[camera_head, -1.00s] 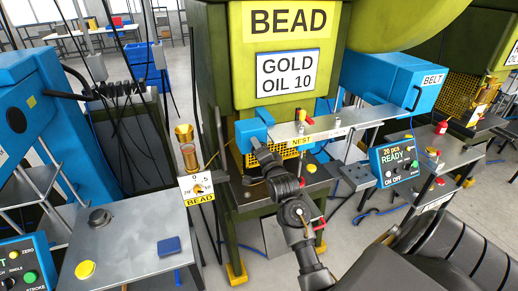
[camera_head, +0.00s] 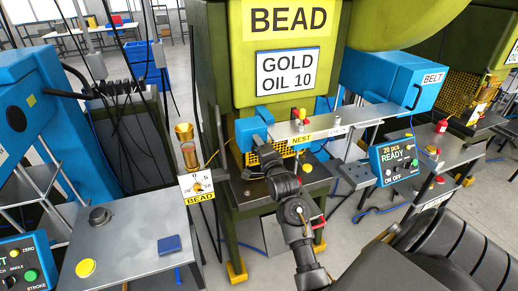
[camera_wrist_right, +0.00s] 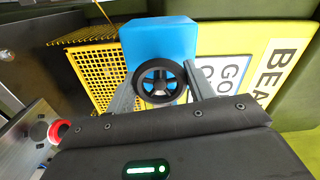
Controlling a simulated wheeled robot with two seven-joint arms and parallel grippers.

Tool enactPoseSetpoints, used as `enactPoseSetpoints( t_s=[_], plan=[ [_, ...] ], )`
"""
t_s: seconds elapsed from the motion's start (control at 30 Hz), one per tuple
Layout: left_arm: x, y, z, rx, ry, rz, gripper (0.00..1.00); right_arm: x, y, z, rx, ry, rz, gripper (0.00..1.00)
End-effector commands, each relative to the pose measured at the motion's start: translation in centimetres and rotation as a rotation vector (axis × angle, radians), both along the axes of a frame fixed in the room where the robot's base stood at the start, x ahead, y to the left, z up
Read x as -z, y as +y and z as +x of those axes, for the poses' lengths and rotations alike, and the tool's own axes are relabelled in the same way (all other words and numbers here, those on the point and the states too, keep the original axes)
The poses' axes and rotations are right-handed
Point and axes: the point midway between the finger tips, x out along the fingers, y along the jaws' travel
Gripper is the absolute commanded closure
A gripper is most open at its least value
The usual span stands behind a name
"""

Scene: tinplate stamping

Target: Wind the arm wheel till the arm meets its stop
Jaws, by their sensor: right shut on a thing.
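The arm wheel (camera_wrist_right: 160,84) is a small black spoked handwheel on the front of a blue block (camera_wrist_right: 158,38), seen in the right wrist view. My right gripper (camera_wrist_right: 161,80) is shut on it, one grey finger on each side of the rim. In the head view my right gripper (camera_head: 262,146) reaches up to the blue block (camera_head: 251,130) under the BEAD sign and hides the wheel. A grey arm marked NEST (camera_head: 345,121) runs right from the block. Whether it touches a stop cannot be told. My left gripper is not in view.
A yellow mesh guard (camera_wrist_right: 102,72) stands close beside the wheel. A control box reading READY (camera_head: 394,160) is to the right. A gauge card marked BEAD (camera_head: 196,187) and a brass cup (camera_head: 184,132) stand left. A grey table (camera_head: 135,245) fills the lower left.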

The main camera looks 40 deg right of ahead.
Motion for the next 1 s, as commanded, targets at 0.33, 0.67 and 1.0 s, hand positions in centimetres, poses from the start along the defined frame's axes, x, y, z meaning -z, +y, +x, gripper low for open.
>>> enactPoseSetpoints(
  t_s=[0.33, 0.67, 1.0],
  plan=[
    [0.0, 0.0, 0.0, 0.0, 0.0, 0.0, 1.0, -0.1, 0.0, 0.0, 0.001, -0.002, 0.0, 0.38],
    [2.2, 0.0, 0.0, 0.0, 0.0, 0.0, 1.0, 0.5, 1.4, -4.0, 0.001, -0.002, -0.001, 0.38],
    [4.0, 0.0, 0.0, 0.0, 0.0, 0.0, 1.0, 0.2, 3.3, -9.3, 0.0, -0.001, 0.001, 0.38]
  ],
)
